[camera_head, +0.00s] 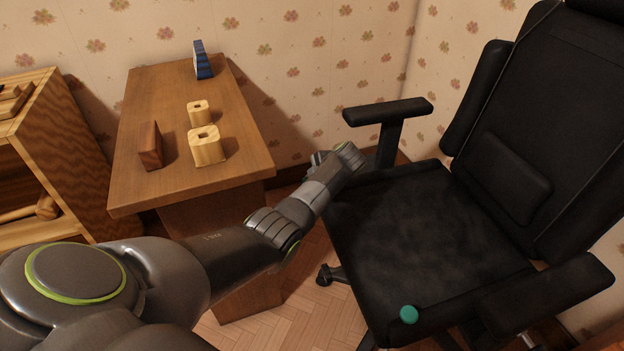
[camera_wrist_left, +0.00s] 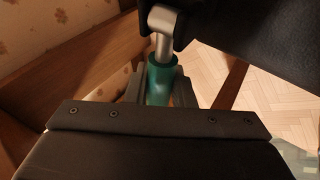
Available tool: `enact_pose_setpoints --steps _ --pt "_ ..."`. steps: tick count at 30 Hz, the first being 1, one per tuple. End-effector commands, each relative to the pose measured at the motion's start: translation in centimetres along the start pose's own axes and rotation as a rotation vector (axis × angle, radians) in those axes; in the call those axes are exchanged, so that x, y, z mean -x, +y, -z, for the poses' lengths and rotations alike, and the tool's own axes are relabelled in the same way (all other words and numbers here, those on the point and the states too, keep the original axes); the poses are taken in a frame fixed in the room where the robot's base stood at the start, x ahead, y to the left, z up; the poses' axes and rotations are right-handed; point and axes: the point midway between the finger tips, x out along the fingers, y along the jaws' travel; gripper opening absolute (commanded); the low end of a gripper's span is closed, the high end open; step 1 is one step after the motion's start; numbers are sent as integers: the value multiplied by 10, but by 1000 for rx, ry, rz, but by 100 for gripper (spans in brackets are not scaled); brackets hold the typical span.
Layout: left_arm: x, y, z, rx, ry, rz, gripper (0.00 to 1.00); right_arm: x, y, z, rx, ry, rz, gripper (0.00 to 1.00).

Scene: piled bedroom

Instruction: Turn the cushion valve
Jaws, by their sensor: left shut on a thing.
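A teal cylindrical grip on a grey metal stem, which looks like the cushion valve (camera_wrist_left: 160,80), shows in the left wrist view. The stem joins a dark part above it. My left gripper (camera_wrist_left: 158,92) is shut around the teal grip, one finger on each side. In the head view my left arm reaches to the left side of the black office chair (camera_head: 430,250), and the fingertips and held grip are hidden there. A separate teal round knob (camera_head: 409,314) shows at the front edge of the seat. My right gripper is not in view.
A wooden table (camera_head: 150,100) stands left of the chair, bearing two pale wooden blocks (camera_head: 207,147), a brown block (camera_head: 150,146) and a blue striped object (camera_head: 202,60). A wooden shelf (camera_head: 50,140) is at far left. The chair's armrest (camera_head: 388,111) is close beyond my wrist.

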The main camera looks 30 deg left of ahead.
Motion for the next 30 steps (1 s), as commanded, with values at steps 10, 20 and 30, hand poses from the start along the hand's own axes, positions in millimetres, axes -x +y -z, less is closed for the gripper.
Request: enact_pose_setpoints --steps 10,20,30 --pt "-2 -4 0 1 -2 7 0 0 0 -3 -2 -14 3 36" --pt "-1 -2 0 1 -2 5 44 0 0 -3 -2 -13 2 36" --pt "8 0 -1 1 -4 1 44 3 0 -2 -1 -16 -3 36"
